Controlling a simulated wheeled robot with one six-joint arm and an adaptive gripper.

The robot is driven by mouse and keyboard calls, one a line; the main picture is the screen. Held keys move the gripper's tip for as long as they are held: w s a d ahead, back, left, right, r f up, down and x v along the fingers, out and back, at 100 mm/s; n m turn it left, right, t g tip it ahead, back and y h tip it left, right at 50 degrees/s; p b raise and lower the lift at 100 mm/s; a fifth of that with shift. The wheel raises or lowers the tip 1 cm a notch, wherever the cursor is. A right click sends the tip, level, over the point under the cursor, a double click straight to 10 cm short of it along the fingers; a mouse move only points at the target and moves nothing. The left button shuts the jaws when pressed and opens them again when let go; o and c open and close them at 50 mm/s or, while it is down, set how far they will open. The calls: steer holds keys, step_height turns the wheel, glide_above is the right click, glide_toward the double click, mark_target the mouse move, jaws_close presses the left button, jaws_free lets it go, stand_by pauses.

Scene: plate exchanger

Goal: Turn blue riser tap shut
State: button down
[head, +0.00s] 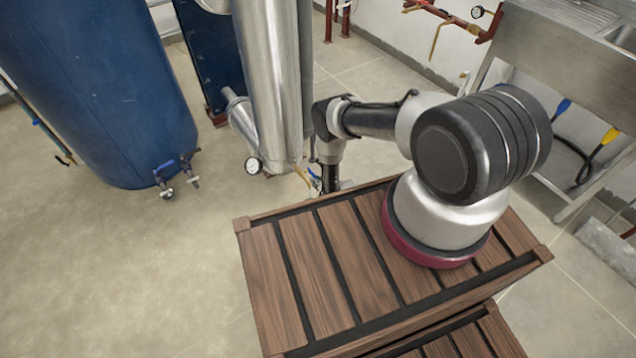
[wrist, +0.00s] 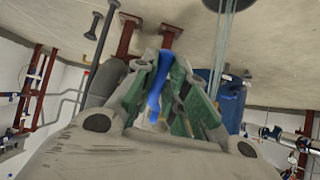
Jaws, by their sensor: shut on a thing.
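The blue riser tap's handle (wrist: 156,92) stands between the fingers of my gripper (wrist: 165,70) in the wrist view. The grey-green fingers are shut on it from both sides. The tap's body is hidden behind the fingers. In the head view a small blue part (head: 314,174) shows beside the dark end of my arm, right of the steel column's foot. The fingers are too small and covered there to make out, and I cannot tell the handle's angle.
A big blue tank (head: 95,90) with small blue-handled taps (head: 163,178) is further left. A steel sink bench (head: 570,70) is at right. Floor at left is clear.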

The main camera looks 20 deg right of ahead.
steer(key=c, duration=1.4)
jaws_free()
steer(key=shift+c, duration=0.2)
steer(key=v, duration=1.2)
